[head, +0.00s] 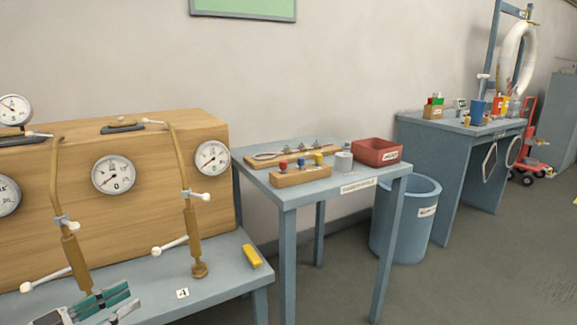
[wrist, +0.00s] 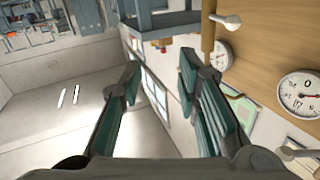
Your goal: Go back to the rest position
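My gripper (head: 118,300) shows at the bottom left of the head view, low in front of the wooden panel (head: 75,215) with dials and pipes. In the wrist view my gripper (wrist: 160,78) has its two green-padded fingers apart, with nothing between them. The wrist view is turned, with the wooden panel (wrist: 270,55) and a dial (wrist: 301,94) at its right. The rest of my arm is outside the head view.
A grey bench (head: 225,275) carries the panel, a yellow block (head: 251,256) and a label with 4. To its right stand a small table (head: 300,192) with a red tray (head: 376,152), a blue bin (head: 408,225) and a farther workbench (head: 425,150). Grey floor is open at right.

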